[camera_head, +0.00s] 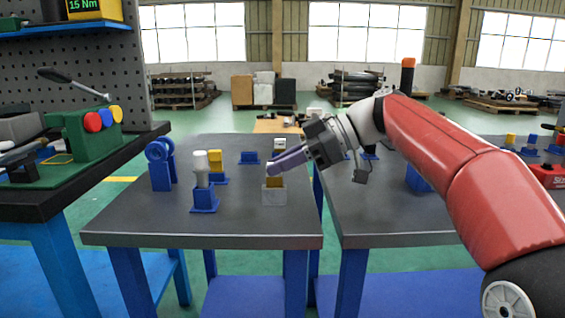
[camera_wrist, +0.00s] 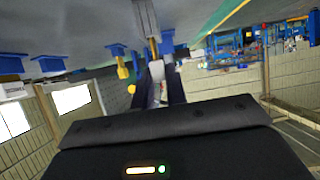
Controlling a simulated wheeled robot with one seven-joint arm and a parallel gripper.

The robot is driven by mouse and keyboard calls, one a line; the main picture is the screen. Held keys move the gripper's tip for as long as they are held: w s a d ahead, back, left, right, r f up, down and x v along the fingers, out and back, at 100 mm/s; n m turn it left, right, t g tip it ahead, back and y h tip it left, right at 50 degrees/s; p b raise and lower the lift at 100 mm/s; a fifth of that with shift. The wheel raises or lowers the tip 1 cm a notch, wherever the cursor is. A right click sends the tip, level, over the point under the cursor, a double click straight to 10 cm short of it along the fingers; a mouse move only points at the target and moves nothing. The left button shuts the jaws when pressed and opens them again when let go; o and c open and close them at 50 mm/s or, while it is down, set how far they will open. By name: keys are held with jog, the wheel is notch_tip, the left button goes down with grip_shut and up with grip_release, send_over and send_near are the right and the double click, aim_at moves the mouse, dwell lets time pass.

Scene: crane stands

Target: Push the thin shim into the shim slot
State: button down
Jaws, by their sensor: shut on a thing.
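My gripper (camera_head: 272,168) reaches in from the right over the left table and points left and slightly down. Its long dark fingers are shut on a small pale piece (camera_head: 269,168); it also shows between the fingers in the wrist view (camera_wrist: 157,71). I cannot tell for sure whether this is the shim. Just below the fingertips stands a grey block (camera_head: 274,197) with a brass-coloured piece (camera_head: 275,183) upright in its top. In the wrist view the brass piece (camera_wrist: 153,47) lies between the fingers and the grey block (camera_wrist: 146,17). The slot opening is hidden, and contact is unclear.
On the same table stand a blue ringed stand (camera_head: 160,165), a blue stand with a white cylinder (camera_head: 203,185), a yellow-topped blue stand (camera_head: 216,165) and a low blue block (camera_head: 249,158). The table's front (camera_head: 140,222) is clear. A second table (camera_head: 385,225) adjoins on the right.

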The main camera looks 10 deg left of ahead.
jog(key=shift+f+b, duration=0.85)
jog(key=shift+f, duration=0.05)
jog(key=c, duration=1.3)
grip_release()
jog(key=shift+c, duration=0.2)
jog(key=shift+p+v, duration=0.85)
jog(key=shift+v, duration=1.7)
